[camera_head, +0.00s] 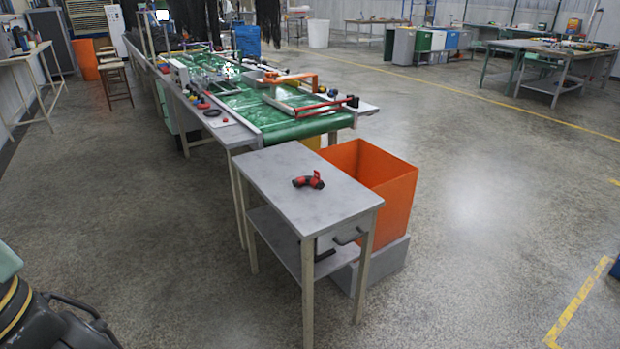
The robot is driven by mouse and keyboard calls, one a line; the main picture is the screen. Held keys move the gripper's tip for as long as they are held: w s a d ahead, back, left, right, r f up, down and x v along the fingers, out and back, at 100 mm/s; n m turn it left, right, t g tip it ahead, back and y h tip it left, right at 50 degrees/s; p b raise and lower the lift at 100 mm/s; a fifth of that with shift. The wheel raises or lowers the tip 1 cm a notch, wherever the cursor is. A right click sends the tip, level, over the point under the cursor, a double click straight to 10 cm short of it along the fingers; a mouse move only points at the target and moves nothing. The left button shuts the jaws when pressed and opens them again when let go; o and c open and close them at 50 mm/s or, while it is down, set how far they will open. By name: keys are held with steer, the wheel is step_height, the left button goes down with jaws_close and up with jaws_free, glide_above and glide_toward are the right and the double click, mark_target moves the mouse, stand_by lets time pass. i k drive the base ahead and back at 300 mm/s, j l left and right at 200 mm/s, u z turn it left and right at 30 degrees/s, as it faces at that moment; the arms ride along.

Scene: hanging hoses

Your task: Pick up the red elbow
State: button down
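The red elbow (308,180) is a small curved red piece with dark ends. It lies on the bare grey top of a small side table (285,205), right of the top's middle. Nothing touches it. My gripper is not in view, so its state does not show.
An open orange bin (395,190) stands on a grey block behind and right of the small table. A long bench with a green conveyor (285,121) adjoins it at the back. The floor in front and at right is clear. A dark machine with a hose (45,320) fills the lower left.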

mark_target(305, 180)
steer(key=i+l+u, duration=0.1)
steer(key=i+l, duration=0.2)
steer(key=i+l+u, duration=0.1)
steer(key=i+l, duration=0.15)
steer(key=l, duration=0.25)
steer(key=i+l+u, duration=0.1)
steer(key=i+l, duration=0.15)
steer(key=l, duration=0.2)
steer(key=i+l+u, duration=0.1)
steer(key=i+l, duration=0.15)
steer(key=l, duration=0.2)
steer(key=i+l+u, duration=0.1)
steer(key=i+l, duration=0.15)
steer(key=l, duration=0.25)
steer(key=i+l+u, duration=0.1)
steer(key=l, duration=0.35)
steer(key=i+l+u, duration=0.1)
steer(key=i+l, duration=0.2)
steer(key=l, duration=0.25)
steer(key=i+l+u, duration=0.1)
steer(key=l, duration=0.4)
steer(key=i, duration=0.1)
